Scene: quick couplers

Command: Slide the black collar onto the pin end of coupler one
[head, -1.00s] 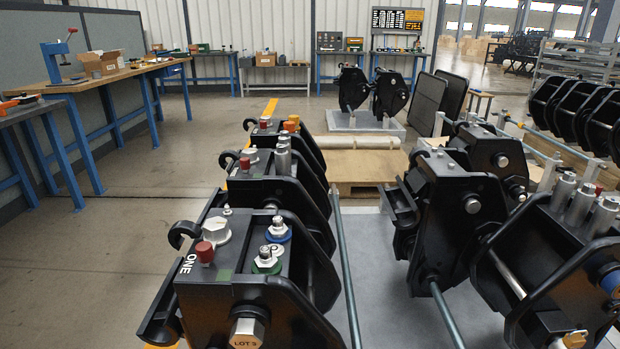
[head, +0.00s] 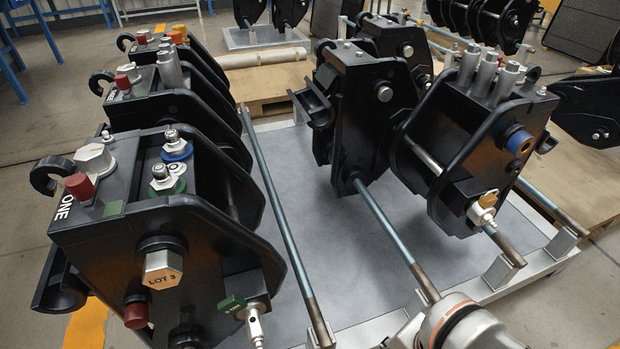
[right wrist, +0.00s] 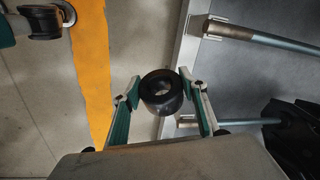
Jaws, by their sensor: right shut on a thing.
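Coupler one (head: 120,200) is the black block marked ONE at the left front of the head view. Its near side has a hex head marked LOT 3 (head: 162,268), a red cap and a dark round end at the picture's bottom edge. I cannot tell for certain which is the pin end. The black collar (right wrist: 161,104) is a short ring with its bore showing in the right wrist view. My right gripper (right wrist: 161,93) is shut on it, one finger on each side. The collar is apart from any coupler. My left gripper is out of view.
More couplers stand behind coupler one and at the right (head: 465,130). Long steel bars (head: 275,215) run across the grey pallet top (head: 320,240). A yellow floor stripe (right wrist: 90,70) shows beside the collar.

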